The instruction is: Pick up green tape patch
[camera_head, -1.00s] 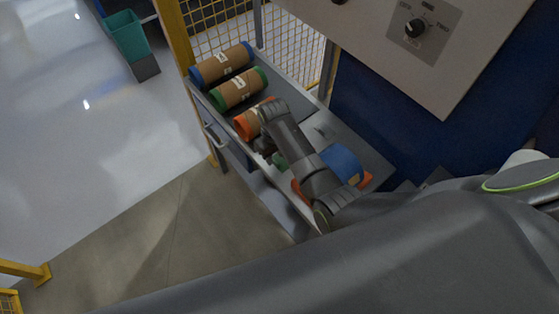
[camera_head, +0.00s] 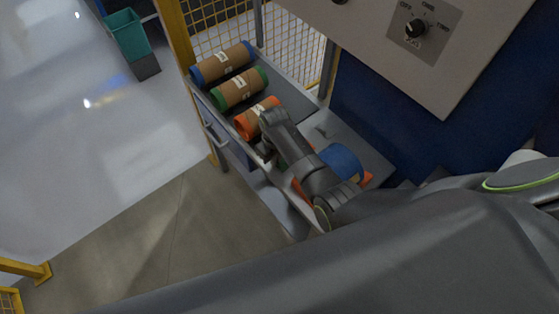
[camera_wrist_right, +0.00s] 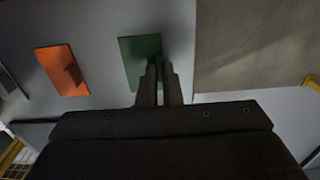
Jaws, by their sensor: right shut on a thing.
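The green tape patch (camera_wrist_right: 138,58) is a flat dark green rectangle with a raised tab, in the right wrist view. My right gripper (camera_wrist_right: 162,72) has its two fingers closed together at the patch's right side, shut on its tab. I cannot tell whether the patch is clear of the surface. In the head view my right gripper (camera_head: 264,151) is over the cart's front edge, and my wrist hides most of the patch. My left gripper is not in view.
An orange patch (camera_wrist_right: 62,70) with a tab lies left of the green one. Film rolls with blue (camera_head: 222,64), green (camera_head: 240,89) and orange (camera_head: 257,117) ends lie on the cart's far part. A control panel (camera_head: 440,50) stands behind.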

